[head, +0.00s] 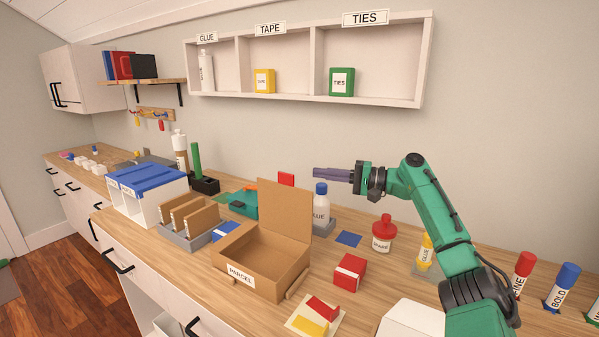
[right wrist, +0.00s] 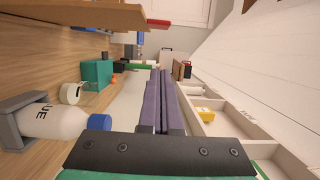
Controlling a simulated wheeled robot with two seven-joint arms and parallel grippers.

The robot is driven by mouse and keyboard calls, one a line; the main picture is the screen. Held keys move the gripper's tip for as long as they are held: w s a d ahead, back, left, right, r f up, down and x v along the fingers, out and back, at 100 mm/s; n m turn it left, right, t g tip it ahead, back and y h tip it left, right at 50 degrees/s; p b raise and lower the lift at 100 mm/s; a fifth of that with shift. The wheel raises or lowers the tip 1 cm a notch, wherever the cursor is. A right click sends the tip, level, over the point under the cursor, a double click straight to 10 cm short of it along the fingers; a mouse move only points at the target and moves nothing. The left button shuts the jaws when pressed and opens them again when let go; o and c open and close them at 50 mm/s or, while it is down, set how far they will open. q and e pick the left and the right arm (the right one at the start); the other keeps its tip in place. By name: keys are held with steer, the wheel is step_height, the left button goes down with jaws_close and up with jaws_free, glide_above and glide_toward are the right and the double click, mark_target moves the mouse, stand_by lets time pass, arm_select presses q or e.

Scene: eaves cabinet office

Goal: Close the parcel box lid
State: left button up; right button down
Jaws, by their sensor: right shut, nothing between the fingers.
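The cardboard parcel box (head: 250,277) stands on the wooden counter, with a PARCEL label on its front. Its lid (head: 285,210) stands up, open, at the back right side of the box, and the box looks empty inside. My right gripper (head: 318,174) is shut and empty, held above the counter to the right of the lid's top edge and apart from it. In the right wrist view its purple fingers (right wrist: 159,100) lie together, and a cardboard panel that looks like the lid (right wrist: 80,14) crosses the top left. My left gripper is not in view.
A white glue bottle (head: 321,207) stands right behind the lid. A divided file holder (head: 187,236) is left. A wall shelf (head: 308,97) hangs above.

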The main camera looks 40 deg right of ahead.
steer(key=w+a+p, duration=0.2)
steer(key=w+a, duration=0.1)
steer(key=a, duration=0.3)
stand_by(0.4)
steer(key=shift+f, duration=0.15)
